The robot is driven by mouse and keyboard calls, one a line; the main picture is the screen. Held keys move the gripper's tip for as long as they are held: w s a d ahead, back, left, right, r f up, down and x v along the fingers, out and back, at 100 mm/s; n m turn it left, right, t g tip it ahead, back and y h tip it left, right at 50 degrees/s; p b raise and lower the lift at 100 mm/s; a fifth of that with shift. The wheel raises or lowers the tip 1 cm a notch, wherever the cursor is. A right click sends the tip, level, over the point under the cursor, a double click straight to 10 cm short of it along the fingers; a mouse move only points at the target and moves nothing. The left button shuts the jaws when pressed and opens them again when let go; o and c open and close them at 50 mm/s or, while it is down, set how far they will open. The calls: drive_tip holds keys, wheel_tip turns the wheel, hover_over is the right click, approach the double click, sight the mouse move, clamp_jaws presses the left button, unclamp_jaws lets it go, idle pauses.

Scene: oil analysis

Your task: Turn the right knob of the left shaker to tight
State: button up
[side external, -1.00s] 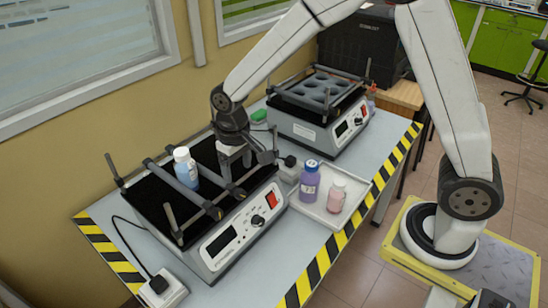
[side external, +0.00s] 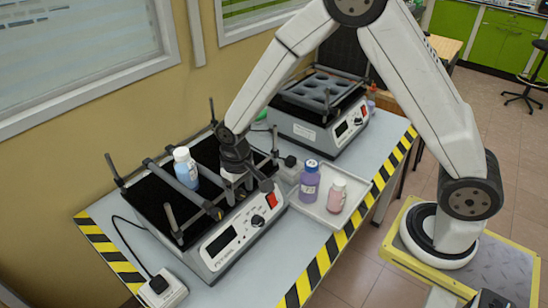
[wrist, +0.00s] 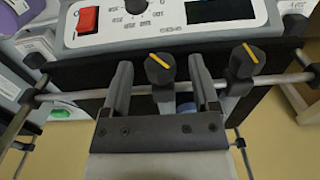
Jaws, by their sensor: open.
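The left shaker (side external: 205,262) stands on the table, with a display, dial and red switch on its front panel. In the wrist view its panel (wrist: 215,33) is at the top, red switch at left. The right knob (wrist: 159,69), dark with a yellow mark slanting down to the right, shows between my gripper's open fingers (wrist: 160,72). No finger visibly touches it; their depth around it is hard to tell. The left knob (wrist: 247,60) has a similar slanting yellow mark and lies outside the fingers. In the side view my gripper (side external: 236,183) points down over the right knob, largely hiding it.
A blue bottle (side external: 187,171) stands on the left shaker's black platform, beside the bars. A tray (side external: 312,212) with a purple bottle (side external: 309,181) and a pink bottle (side external: 337,196) is close to the right. A second shaker (side external: 300,130) stands behind.

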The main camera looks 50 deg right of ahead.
drive_tip(key=shift+f, duration=0.15)
clamp_jaws()
drive_tip(key=shift+d+y, duration=0.15)
drive_tip(key=shift+y, duration=0.75)
drive_tip(key=shift+d+y, duration=0.1)
drive_tip(key=shift+y, duration=0.8)
drive_tip(key=shift+d+f+y, duration=0.15)
drive_tip(key=shift+y, duration=1.65)
